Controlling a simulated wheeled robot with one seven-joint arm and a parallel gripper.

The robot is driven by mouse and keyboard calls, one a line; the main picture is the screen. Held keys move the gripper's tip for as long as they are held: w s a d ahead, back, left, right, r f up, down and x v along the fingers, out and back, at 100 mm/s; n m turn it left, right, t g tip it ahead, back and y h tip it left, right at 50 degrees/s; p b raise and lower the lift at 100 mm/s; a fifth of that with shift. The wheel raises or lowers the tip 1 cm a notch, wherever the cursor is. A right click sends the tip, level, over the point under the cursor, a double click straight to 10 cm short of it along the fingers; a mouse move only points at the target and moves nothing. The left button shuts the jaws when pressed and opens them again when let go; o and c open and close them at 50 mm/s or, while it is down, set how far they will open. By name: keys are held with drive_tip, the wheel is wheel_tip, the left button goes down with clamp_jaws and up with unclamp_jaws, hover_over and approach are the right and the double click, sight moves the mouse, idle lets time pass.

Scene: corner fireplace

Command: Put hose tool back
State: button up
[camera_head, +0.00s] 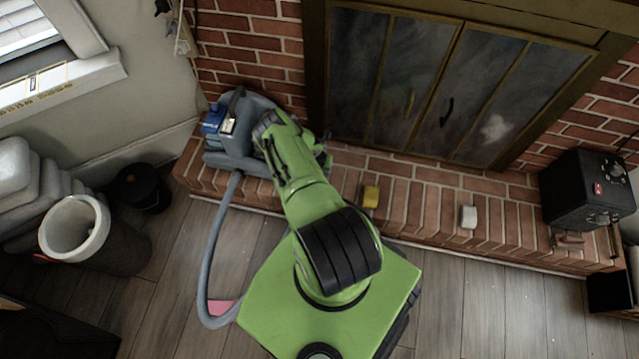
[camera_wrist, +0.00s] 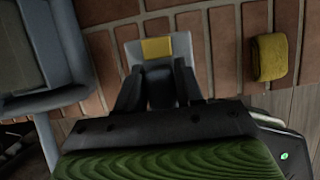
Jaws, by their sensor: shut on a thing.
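My gripper (camera_wrist: 159,68) shows in the wrist view, its two dark fingers shut on a light grey piece with a yellow strip, which looks like the hose tool (camera_wrist: 180,45). The tool is over the brick hearth; I cannot tell whether it touches anything. The grey-blue cleaning machine (camera_head: 238,158) stands on the left of the hearth in the head view. Its side shows in the wrist view (camera_wrist: 78,60), left of my gripper and apart from it. Its grey hose (camera_head: 214,235) loops down to the floor. In the head view my arm hides my gripper and the tool.
A yellow sponge (camera_head: 371,196) and a pale block (camera_head: 468,217) lie on the brick hearth (camera_head: 415,205). A black box with knobs (camera_head: 586,190) stands at the right. A white-rimmed bin (camera_head: 75,228) and a dark bucket (camera_head: 140,188) stand on the floor at left.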

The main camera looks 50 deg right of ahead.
wheel_tip(320, 180, down, 10)
drive_tip(key=b, duration=0.4)
drive_tip(key=shift+r+b, duration=0.15)
drive_tip(key=shift+b, duration=0.2)
drive_tip(key=o, duration=1)
